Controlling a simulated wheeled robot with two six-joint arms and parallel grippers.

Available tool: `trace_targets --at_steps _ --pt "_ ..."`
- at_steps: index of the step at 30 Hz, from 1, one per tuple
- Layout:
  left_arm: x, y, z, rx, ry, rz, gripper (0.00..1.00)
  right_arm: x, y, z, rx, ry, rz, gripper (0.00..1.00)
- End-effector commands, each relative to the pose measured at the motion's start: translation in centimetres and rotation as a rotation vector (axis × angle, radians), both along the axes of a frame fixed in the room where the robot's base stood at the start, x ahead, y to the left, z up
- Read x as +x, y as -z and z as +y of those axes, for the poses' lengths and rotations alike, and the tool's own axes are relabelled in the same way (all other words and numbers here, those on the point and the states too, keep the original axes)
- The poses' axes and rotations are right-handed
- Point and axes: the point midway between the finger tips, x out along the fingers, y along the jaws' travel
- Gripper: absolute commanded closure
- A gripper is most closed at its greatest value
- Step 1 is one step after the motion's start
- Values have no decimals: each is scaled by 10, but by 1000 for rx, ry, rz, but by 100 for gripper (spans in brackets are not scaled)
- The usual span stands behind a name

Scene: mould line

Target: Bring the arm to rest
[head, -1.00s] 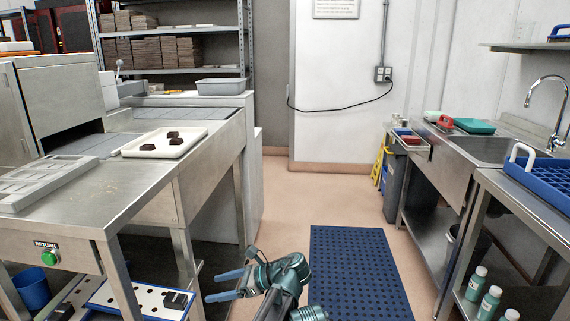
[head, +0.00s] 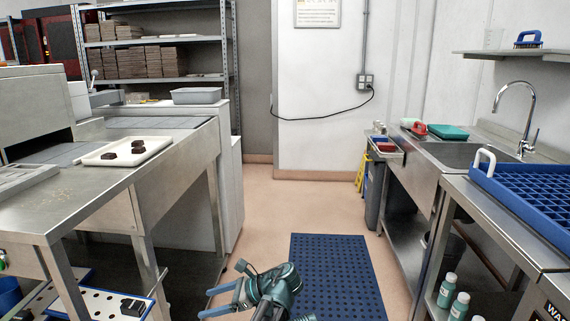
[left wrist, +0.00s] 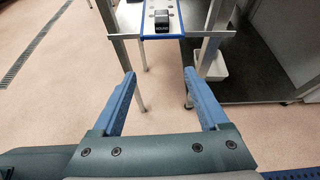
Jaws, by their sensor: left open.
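My left gripper (head: 222,299) shows at the bottom centre of the head view, over the floor beside the steel bench. Its blue fingers also show in the left wrist view (left wrist: 157,98). They are apart, with nothing between them. The gripper is in free air and touches nothing that I can see. My right gripper is not in view.
The steel bench (head: 90,205) stands at left, with a white tray (head: 92,159) of dark pieces on it. A blue-edged tray (head: 95,300) sits on its lower shelf. A blue mat (head: 335,275) lies on the floor. A sink counter (head: 425,172) stands at right.

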Motion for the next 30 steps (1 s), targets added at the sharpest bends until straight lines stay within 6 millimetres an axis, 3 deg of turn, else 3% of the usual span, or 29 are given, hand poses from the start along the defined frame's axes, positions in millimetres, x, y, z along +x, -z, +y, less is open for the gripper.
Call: trace_targets --at_steps 14,22,30 --pt "-35 55 21 -313 -232 -274 23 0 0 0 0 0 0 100" --pt "-72 100 17 -629 -606 -555 23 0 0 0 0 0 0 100" --pt "-95 121 -2 -851 -1003 -754 23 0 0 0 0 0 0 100"
